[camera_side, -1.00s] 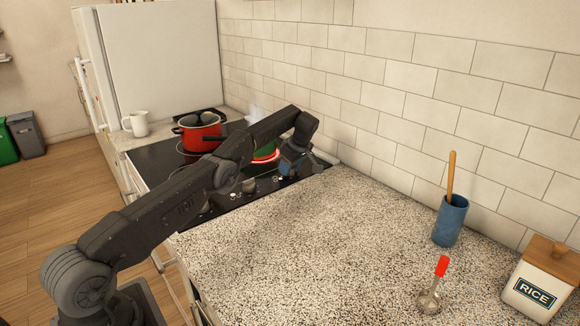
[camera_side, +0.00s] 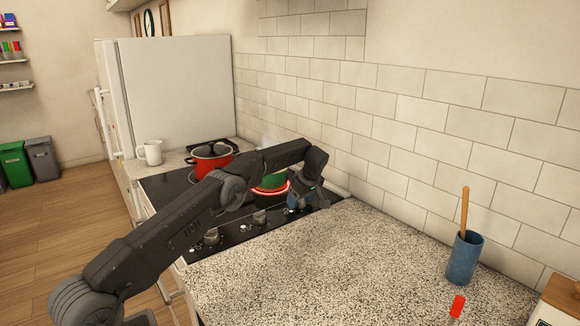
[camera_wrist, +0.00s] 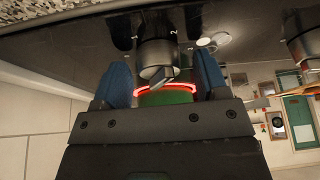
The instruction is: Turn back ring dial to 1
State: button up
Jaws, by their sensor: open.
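A grey stove dial (camera_wrist: 157,52) sits between my gripper's blue fingers in the wrist view. A white "2" is printed on the black panel beside it; I cannot tell which mark the dial points to. My gripper (camera_wrist: 162,76) is open, one finger on each side of the dial, with no clear grip on it. In the side view my gripper (camera_side: 302,204) is over the far right part of the black cooktop's knob row and hides that dial. The back ring glows red (camera_side: 258,191) under a green pot (camera_side: 273,181).
A red pot (camera_side: 208,163) is on the far burner. The tiled wall is close behind my gripper. The speckled counter (camera_side: 340,265) is mostly clear.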

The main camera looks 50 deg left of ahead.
jog(key=m+t, duration=0.2)
jog(key=m, duration=0.3)
jog(key=shift+s, duration=0.15)
jog(key=m+t+h, duration=0.1)
jog(key=m, duration=0.3)
jog(key=shift+a, duration=0.1)
jog(key=shift+r+m+t, duration=0.35)
jog(key=shift+m+t, duration=0.05)
jog(key=v, duration=1.4)
jog(key=s+d+r+m+t+h, duration=0.1)
jog(key=s+d+r+m, duration=0.2)
jog(key=s+d+r, duration=0.6)
jog(key=shift+s+d+m+h, duration=0.3)
jog(key=shift+s+d+m, duration=0.1)
jog(key=shift+s+d, duration=1.6)
jog(key=shift+c, duration=0.2)
